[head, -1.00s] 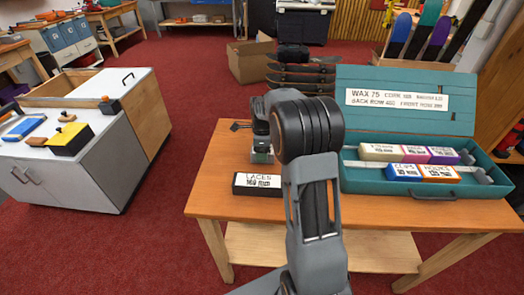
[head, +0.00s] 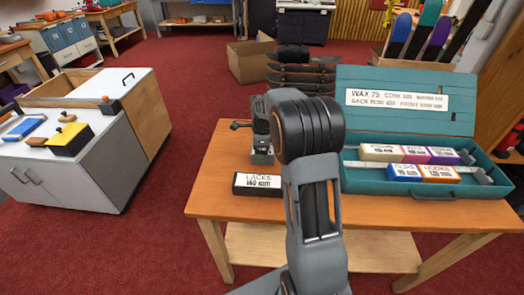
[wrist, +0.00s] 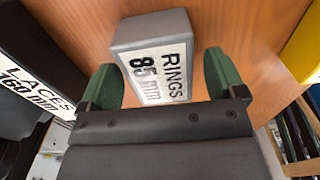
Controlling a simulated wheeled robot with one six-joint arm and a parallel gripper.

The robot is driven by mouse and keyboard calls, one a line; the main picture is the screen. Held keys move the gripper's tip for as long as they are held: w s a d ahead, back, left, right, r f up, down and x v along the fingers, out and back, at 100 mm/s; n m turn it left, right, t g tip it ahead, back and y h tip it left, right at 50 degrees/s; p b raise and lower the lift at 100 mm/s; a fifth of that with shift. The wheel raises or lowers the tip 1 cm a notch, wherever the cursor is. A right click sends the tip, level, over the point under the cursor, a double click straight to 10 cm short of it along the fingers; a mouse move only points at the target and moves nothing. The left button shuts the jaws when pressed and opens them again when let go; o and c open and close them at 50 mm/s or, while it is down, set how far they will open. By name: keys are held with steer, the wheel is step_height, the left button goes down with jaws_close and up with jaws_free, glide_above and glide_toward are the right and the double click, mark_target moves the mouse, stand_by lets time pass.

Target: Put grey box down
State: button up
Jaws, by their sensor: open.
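The grey box (wrist: 150,30), labelled "RINGS 85 mm", shows in the wrist view over the orange wooden bench top (wrist: 230,20). It looks upright on the wood, though its contact with the bench is not clear. My gripper (wrist: 160,72) is open, with one green finger on each side of the box. A gap shows beside the right finger; the left finger is close to the box. In the head view my gripper (head: 262,157) is low over the bench's left part, and I cannot make out the grey box there.
A black "LACES 160 mm" box (head: 257,184) lies close in front of my gripper, left in the wrist view (wrist: 35,70). An open teal case (head: 420,186) with several labelled boxes fills the bench's right side. A white cabinet (head: 65,183) stands apart at left.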

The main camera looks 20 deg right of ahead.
step_height(320, 180, up, 11)
steer(key=p, duration=0.1)
steer(key=s+a+f+n+t, duration=0.1)
steer(key=s+a+n, duration=0.4)
steer(key=s+n, duration=0.6)
steer(key=s+a+f+n+t, duration=0.1)
steer(key=s+a+n+t, duration=0.1)
steer(key=s+a+n, duration=0.4)
steer(key=s+n, duration=0.4)
steer(key=n, duration=0.2)
steer(key=shift+s+f+n, duration=0.25)
steer(key=shift+s+n, duration=0.15)
step_height(320, 180, up, 7)
steer(key=p, duration=0.6)
steer(key=shift+t, duration=0.3)
steer(key=shift+s, duration=0.1)
